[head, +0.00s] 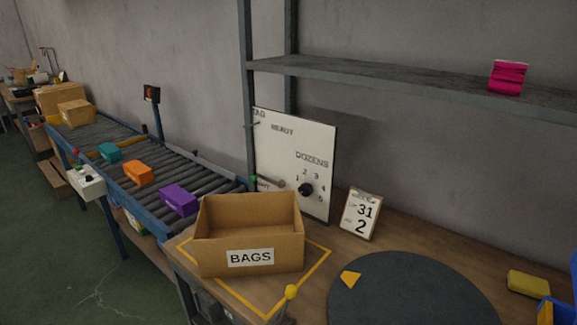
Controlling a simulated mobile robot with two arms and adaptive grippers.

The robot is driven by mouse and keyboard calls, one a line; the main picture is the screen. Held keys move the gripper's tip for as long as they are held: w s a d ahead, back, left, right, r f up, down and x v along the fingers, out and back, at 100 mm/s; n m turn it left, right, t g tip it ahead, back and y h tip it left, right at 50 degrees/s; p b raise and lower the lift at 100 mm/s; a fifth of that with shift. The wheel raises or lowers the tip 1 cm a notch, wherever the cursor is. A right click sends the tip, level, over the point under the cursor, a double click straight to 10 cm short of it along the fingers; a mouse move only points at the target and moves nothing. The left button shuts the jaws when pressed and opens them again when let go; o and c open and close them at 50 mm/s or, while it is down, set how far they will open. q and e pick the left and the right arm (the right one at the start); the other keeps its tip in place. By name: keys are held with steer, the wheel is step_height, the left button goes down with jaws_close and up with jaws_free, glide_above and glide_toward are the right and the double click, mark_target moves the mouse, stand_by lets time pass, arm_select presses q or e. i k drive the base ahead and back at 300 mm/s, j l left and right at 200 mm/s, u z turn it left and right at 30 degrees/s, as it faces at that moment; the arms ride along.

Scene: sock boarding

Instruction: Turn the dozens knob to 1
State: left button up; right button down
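The dozens knob (305,189) is a small black round knob on a white upright panel (292,140), below the printed word DOZENS. The numbers 1 to 5 run in an arc from its upper left over the top to its lower right. The knob is too small here for me to tell which number it points at. Neither of my grippers shows in the head view, and nothing is seen touching the knob.
An open cardboard box marked BAGS (251,257) stands in front of the panel. A card reading 31 and 2 (360,214) stands right of the panel. A dark round mat (410,290) lies on the bench. A shelf (400,80) spans above, and a roller conveyor (150,165) runs left.

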mark_target(305, 189)
steer(key=j+z, duration=0.5)
steer(key=z, duration=0.2)
steer(key=j+z, duration=0.3)
steer(key=i, duration=0.05)
